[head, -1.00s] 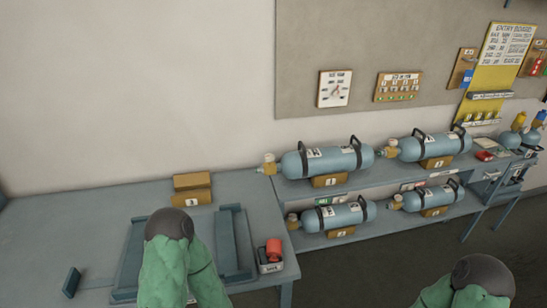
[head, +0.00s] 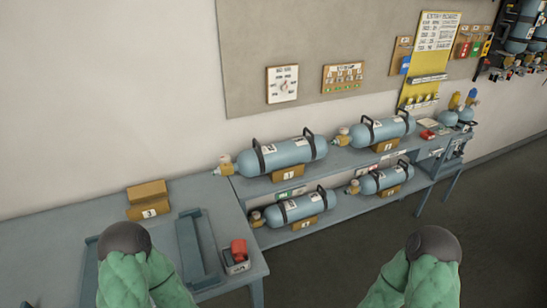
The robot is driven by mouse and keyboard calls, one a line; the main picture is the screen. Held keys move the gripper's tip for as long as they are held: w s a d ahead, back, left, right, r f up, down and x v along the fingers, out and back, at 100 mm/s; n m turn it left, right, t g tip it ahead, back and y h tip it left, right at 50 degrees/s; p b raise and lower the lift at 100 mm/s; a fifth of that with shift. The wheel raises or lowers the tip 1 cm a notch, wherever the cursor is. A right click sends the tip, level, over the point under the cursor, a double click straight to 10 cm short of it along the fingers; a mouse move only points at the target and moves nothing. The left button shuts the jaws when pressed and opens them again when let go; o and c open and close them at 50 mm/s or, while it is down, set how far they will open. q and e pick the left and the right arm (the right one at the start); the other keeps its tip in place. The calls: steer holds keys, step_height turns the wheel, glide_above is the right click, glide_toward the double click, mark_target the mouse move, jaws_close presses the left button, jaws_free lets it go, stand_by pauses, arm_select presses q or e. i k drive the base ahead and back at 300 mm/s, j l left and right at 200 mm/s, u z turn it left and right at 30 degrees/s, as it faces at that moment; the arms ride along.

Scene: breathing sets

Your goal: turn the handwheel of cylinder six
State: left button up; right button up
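Several blue-grey cylinders lie on a two-level rack: upper left (head: 282,157), upper right (head: 382,130), lower left (head: 300,208) and lower right (head: 386,178). Each has black bands with handles and a brassy valve end at its left, such as the upper left valve (head: 223,165). The numbers are too small to read surely, so I cannot tell which is cylinder six. My two green-sleeved arms rise from the bottom edge, ending in dark rounded parts. No gripper fingers show. Both arms are apart from the cylinders.
A blue-grey bench (head: 60,240) at left holds ochre blocks (head: 148,198), a tray-like frame (head: 188,245) and a small box with a red item (head: 238,250). More cylinders (head: 527,38) hang at upper right. The dark floor (head: 400,255) right of the bench is clear.

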mark_target(224, 158)
steer(key=i+l+u, duration=0.1)
steer(key=u, duration=0.4)
steer(key=l+u, duration=0.15)
steer(key=u, duration=0.35)
steer(key=l+u, duration=0.15)
steer(key=u, duration=0.35)
steer(key=l+u, duration=0.2)
steer(key=u, duration=0.25)
steer(key=l+u, duration=0.2)
steer(key=l, duration=0.25)
steer(key=k+l+u, duration=0.2)
steer(key=l, duration=0.25)
steer(key=l+u, duration=0.2)
steer(key=l, duration=0.3)
steer(key=k+l, duration=0.1)
steer(key=l, duration=0.15)
steer(key=k+l, duration=0.15)
steer(key=i+j, duration=0.1)
steer(key=i, duration=0.4)
